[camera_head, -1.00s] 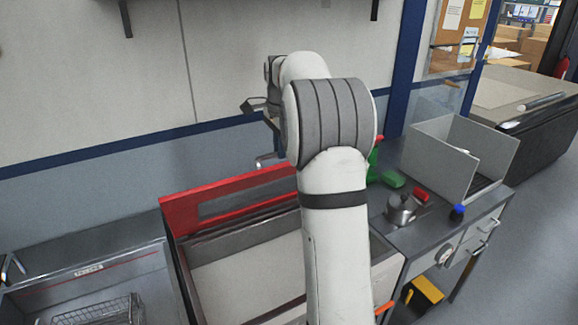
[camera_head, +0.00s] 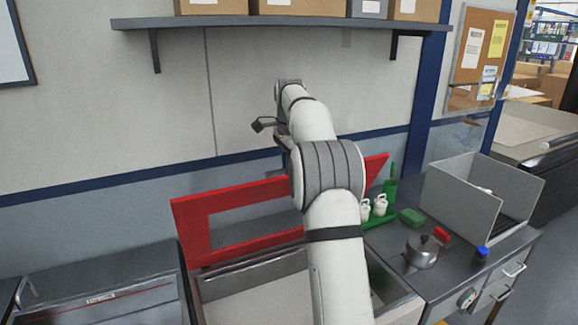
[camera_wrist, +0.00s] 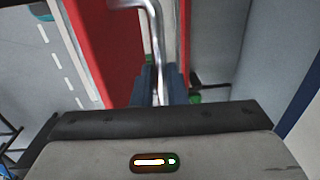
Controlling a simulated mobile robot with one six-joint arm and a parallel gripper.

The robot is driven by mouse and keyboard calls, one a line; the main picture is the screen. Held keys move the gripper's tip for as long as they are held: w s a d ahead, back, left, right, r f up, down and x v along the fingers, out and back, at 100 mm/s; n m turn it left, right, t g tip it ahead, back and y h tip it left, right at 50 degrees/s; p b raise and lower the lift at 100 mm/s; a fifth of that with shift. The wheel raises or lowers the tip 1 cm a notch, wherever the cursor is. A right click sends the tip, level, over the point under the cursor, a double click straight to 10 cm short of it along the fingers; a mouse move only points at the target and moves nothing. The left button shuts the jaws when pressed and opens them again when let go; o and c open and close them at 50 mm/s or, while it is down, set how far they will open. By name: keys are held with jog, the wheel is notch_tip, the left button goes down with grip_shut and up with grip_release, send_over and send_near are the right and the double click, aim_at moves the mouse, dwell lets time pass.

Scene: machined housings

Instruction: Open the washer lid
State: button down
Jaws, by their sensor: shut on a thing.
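The washer lid (camera_head: 190,228) is a red frame with an opening in it. In the head view it stands raised, steeply tilted, along the back of the open washer (camera_head: 265,300), whose pale inside shows. In the wrist view the lid (camera_wrist: 88,40) is a red panel beside a bent metal handle (camera_wrist: 155,25). My gripper (camera_wrist: 159,80) has its dark fingers shut on this handle. In the head view my arm covers the right part of the lid, and the grip on the handle is hidden.
A shelf (camera_head: 290,22) with cartons hangs on the wall above. Another basin (camera_head: 100,295) stands at left.

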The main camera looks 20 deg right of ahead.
jog(key=shift+f, duration=0.55)
jog(key=c, duration=1.9)
grip_release()
jog(key=o, duration=0.3)
jog(key=shift+w+f, duration=0.25)
jog(key=shift+w, duration=0.35)
jog(key=shift+o, duration=0.7)
jog(key=shift+r, duration=0.15)
jog(key=shift+s+r, duration=0.25)
jog(key=shift+s, duration=0.1)
jog(key=r, duration=0.7)
jog(key=shift+s+r, duration=0.25)
jog(key=shift+r, duration=0.15)
jog(key=shift+c, duration=0.5)
